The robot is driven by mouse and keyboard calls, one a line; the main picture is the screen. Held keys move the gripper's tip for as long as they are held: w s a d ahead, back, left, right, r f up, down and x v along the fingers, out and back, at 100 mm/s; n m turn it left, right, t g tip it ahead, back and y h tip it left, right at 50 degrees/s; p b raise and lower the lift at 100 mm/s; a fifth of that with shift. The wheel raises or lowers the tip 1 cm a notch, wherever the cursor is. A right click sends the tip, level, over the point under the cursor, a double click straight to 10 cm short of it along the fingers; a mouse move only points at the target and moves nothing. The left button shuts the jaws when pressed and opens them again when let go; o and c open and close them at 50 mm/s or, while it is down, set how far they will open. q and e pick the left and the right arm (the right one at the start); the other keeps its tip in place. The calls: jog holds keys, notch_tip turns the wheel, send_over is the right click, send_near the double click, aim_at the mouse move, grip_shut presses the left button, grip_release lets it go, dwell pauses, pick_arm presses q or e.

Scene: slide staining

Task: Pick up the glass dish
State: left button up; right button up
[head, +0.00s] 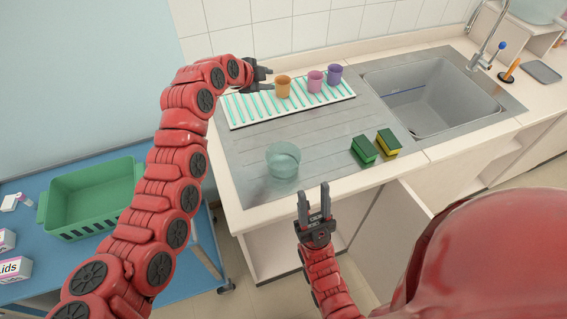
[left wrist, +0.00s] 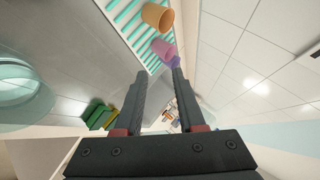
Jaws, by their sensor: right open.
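The glass dish (head: 283,160) is a clear, pale-green round vessel on the steel draining board near the counter's front edge. In the left wrist view the glass dish (left wrist: 22,95) shows at the left edge, partly cut off. My left gripper (head: 267,79) is open and empty behind the dish, close to the left of the orange cup. Its two fingers also show apart in the left wrist view (left wrist: 158,85). My right gripper (head: 314,189) is open and empty, in front of the dish and a little to its right, apart from it.
Orange (head: 283,88), pink (head: 315,81) and purple (head: 334,75) cups stand on a striped rack (head: 240,113). Two green-yellow sponges (head: 363,150) (head: 388,142) lie right of the dish. The sink (head: 430,95) is at back right. A green basket (head: 92,197) stands on a blue trolley.

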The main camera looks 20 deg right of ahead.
pick_arm(q)
jog(key=s+m+g+y, duration=0.35)
jog(key=s+m, duration=0.25)
jog(key=s, duration=0.4)
jog(key=m+g+y, duration=0.3)
jog(key=m+y, duration=0.1)
send_near(270, 173)
jog(key=f+p, duration=0.2)
jog(key=p, duration=0.2)
jog(key=shift+d, duration=0.1)
jog(key=shift+f, duration=0.35)
jog(key=shift+f+p, duration=0.15)
jog(key=shift+p, duration=0.15)
notch_tip(270, 173, down, 4)
jog(key=p, duration=0.2)
jog(key=shift+d+p, duration=0.1)
jog(key=shift+p, duration=0.2)
jog(key=shift+f, duration=0.55)
grip_shut()
